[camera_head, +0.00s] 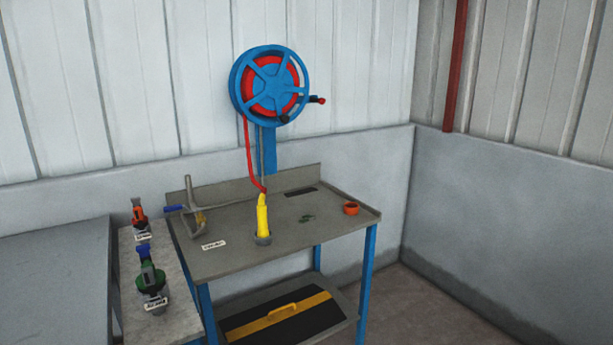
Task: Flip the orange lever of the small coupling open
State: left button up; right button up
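A small fitting with orange parts (139,214) stands at the back of the narrow light-topped side table, with a white label at its foot. It looks like the small coupling, but it is too small here to tell how its lever lies. A larger green and dark fitting with a blue top (150,278) stands in front of it, also with a label. Neither of my grippers is in view.
A grey workbench (225,261) holds a yellow nozzle (263,218) on a red hose, a metal bracket-like tool (194,215) and an orange ring (351,208). A blue hose reel (270,86) hangs above. A grey surface (55,285) lies left. The bench front is mostly clear.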

aim_at(138, 213)
jog(key=u, duration=2.05)
jog(key=l+u, duration=0.4)
jog(key=k+l+u, duration=0.15)
jog(key=l+u, duration=0.15)
jog(key=u, duration=0.15)
jog(key=k+l+u, duration=0.2)
jog(key=l, duration=0.15)
jog(key=k+l+u, duration=0.25)
jog(key=k+l, duration=0.15)
jog(key=l, duration=0.2)
jog(key=k+l+u, duration=0.15)
jog(key=l, duration=0.15)
